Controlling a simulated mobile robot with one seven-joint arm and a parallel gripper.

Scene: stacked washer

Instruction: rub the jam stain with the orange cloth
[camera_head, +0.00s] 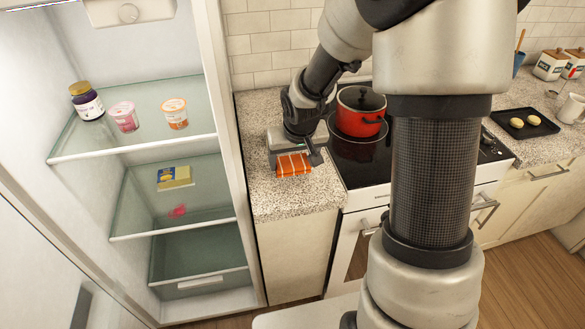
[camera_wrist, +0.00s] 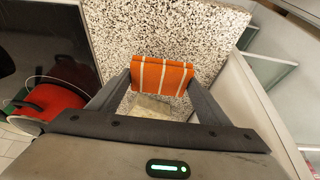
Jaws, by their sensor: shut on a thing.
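The orange cloth (camera_head: 293,165) has pale stripes and is at the front of the granite counter, left of the stove. My gripper (camera_head: 294,153) is shut on it; the wrist view shows the cloth (camera_wrist: 162,76) between the two fingers (camera_wrist: 160,88). Whether the cloth touches the counter is hard to tell. The jam stain (camera_head: 177,210) is a small pinkish-red patch on the lower glass shelf (camera_head: 210,213) of the open fridge, left of my gripper and apart from it.
A yellow-and-blue package (camera_head: 174,178) lies behind the stain. A dark jar (camera_head: 86,101), pink tub (camera_head: 123,117) and orange-white tub (camera_head: 174,113) stand on the upper shelf. The fridge side wall (camera_head: 225,130) separates shelves from counter. A red pot (camera_head: 360,113) sits on the stove.

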